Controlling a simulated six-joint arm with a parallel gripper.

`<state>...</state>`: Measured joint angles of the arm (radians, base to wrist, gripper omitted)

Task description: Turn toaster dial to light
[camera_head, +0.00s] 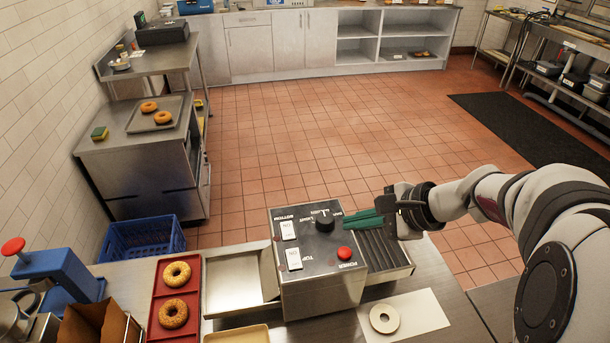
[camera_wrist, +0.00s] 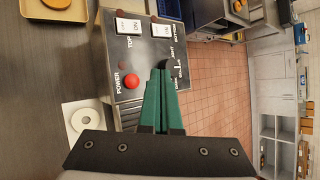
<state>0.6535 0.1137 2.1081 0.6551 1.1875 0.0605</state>
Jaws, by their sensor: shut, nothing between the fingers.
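The toaster (camera_head: 315,262) is a steel box with a dark top panel, standing on the front counter. Its black dial (camera_head: 324,222) sits on the panel near the LIGHT lettering, behind the red power button (camera_head: 344,253). The dial's pointer setting is too small to read. My gripper (camera_head: 348,218) has green fingers closed together, empty, reaching in from the right with the tips close to the dial's right side. In the wrist view the green fingertips (camera_wrist: 162,68) overlap the dial (camera_wrist: 168,66) and partly hide it. I cannot tell whether they touch.
Two white switches (camera_head: 288,229) lie left of the dial. A slatted conveyor (camera_head: 385,256) lies right of the toaster, a steel chute (camera_head: 235,283) left. A red tray (camera_head: 160,322) holds bagels. A half bagel (camera_head: 384,318) lies on a white board (camera_head: 424,311).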

